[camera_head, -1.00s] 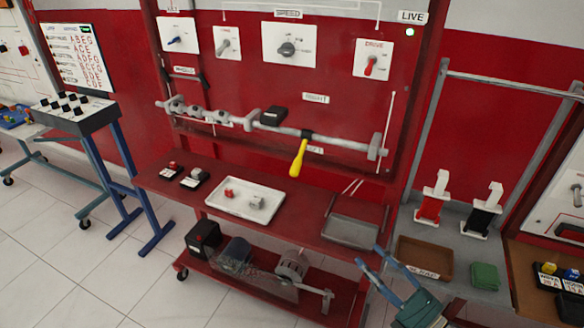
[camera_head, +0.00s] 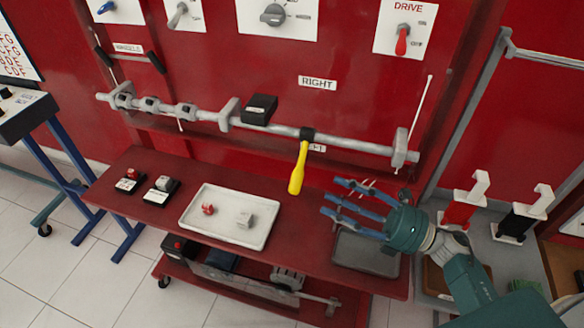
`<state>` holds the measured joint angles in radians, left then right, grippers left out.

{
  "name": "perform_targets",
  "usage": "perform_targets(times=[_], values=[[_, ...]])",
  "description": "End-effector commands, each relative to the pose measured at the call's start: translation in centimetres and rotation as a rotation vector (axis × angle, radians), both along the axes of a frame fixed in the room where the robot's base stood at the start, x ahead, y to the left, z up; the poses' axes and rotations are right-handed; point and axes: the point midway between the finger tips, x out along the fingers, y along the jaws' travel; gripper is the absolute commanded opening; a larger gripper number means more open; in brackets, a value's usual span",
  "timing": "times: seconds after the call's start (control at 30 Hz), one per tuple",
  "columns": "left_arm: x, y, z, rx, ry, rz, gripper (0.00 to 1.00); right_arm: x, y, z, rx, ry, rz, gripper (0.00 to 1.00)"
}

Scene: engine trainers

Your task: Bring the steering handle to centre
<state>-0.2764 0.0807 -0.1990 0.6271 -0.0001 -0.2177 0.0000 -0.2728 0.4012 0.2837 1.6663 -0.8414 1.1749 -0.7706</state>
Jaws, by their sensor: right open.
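The steering handle, seemingly the yellow grip (camera_head: 298,172), hangs from a black collar (camera_head: 306,134) on the grey horizontal shaft (camera_head: 350,144) of the red panel. It points down and leans slightly left at its lower end. A "RIGHT" label (camera_head: 317,83) is on the panel above it. A small label just below the shaft is partly hidden by the handle. My right gripper (camera_head: 335,197) is open and empty, to the right of the yellow grip and apart from it, above the bench's right part. Its fingers point left. My left gripper is not in view.
A white tray (camera_head: 202,232) with a red and a grey part stands on the red bench. A grey tray (camera_head: 365,262) lies below my right gripper. A black box (camera_head: 259,109) sits at the shaft. Red and black stands (camera_head: 462,207) are at the right.

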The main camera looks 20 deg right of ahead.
Motion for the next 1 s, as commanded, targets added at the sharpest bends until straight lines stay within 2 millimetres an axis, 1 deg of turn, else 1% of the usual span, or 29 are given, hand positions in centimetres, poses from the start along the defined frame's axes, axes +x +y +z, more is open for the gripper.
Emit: perform_targets(times=[0.03, 0.2, 0.3, 0.43, 0.6, 0.7, 0.8, 0.93, 0.97, 1.0], values=[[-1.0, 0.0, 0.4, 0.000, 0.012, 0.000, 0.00, 0.4, 0.6, 0.5, 0.002, -0.001, 0.000, 0.49], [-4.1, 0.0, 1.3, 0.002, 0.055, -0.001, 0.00, 2.4, 3.1, 1.4, 0.006, -0.003, 0.000, 0.49], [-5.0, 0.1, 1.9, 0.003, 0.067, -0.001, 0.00, 3.5, 4.6, 1.8, 0.005, -0.001, 0.000, 0.49], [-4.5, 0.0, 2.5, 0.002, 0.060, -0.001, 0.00, 4.7, 6.2, 2.1, 0.005, 0.001, -0.001, 0.49], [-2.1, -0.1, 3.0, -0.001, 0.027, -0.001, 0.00, 5.7, 7.4, 2.3, 0.003, 0.002, -0.002, 0.49], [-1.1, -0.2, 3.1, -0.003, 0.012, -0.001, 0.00, 5.9, 7.7, 2.3, 0.003, 0.003, -0.001, 0.49], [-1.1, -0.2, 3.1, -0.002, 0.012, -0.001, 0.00, 5.9, 7.8, 2.3, 0.002, 0.003, -0.001, 0.49], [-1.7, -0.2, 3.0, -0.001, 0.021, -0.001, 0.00, 5.9, 7.8, 2.2, 0.002, 0.003, -0.001, 0.49], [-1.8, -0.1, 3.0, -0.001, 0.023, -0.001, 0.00, 5.9, 7.8, 2.3, 0.002, 0.003, -0.001, 0.47], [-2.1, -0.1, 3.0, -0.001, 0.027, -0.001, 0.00, 5.9, 7.8, 2.3, 0.002, 0.003, -0.001, 0.39]])
